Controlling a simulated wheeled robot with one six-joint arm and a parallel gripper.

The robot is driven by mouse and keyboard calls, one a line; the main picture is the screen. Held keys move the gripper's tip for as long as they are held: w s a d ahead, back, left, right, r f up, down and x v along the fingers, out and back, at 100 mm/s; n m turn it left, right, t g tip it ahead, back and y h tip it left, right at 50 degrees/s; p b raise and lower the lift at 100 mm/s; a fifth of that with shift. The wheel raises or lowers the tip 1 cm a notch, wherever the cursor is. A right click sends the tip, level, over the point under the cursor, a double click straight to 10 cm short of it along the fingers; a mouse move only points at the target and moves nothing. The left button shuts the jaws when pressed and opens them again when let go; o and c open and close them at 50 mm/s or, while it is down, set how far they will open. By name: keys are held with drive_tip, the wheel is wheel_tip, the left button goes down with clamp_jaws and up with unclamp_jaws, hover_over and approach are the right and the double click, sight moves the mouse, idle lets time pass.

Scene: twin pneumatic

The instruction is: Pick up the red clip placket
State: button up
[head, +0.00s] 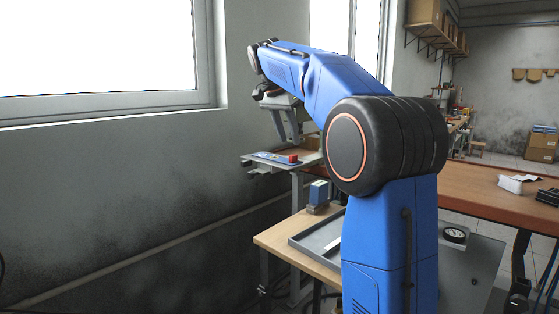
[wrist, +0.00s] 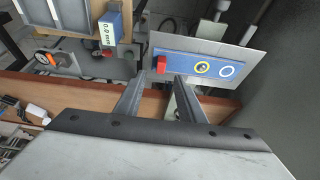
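The red clip placket (wrist: 161,64) is a small red block at the left end of a blue panel (wrist: 185,70) with a yellow ring and a white ring. The panel lies on a grey plate (wrist: 243,66). In the head view the red clip placket (head: 293,158) sits at the right end of the panel on a small stand by the wall. My gripper (wrist: 160,79) is open, with a clear gap between its two fingers and nothing held. In the wrist view the red block lies just beyond the fingertips, between them. In the head view my gripper (head: 289,139) hangs above the panel.
A wooden table (head: 283,240) with a grey tray (head: 318,240) and a blue-and-white block (head: 318,193) stands nearer. A long brown workbench (head: 485,187) lies to the right. The grey wall (head: 120,200) is close on the left of the stand.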

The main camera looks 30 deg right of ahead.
sight(292, 156)
drive_tip(key=shift+x, duration=3.2)
drive_tip(key=shift+a, duration=0.1)
clamp_jaws()
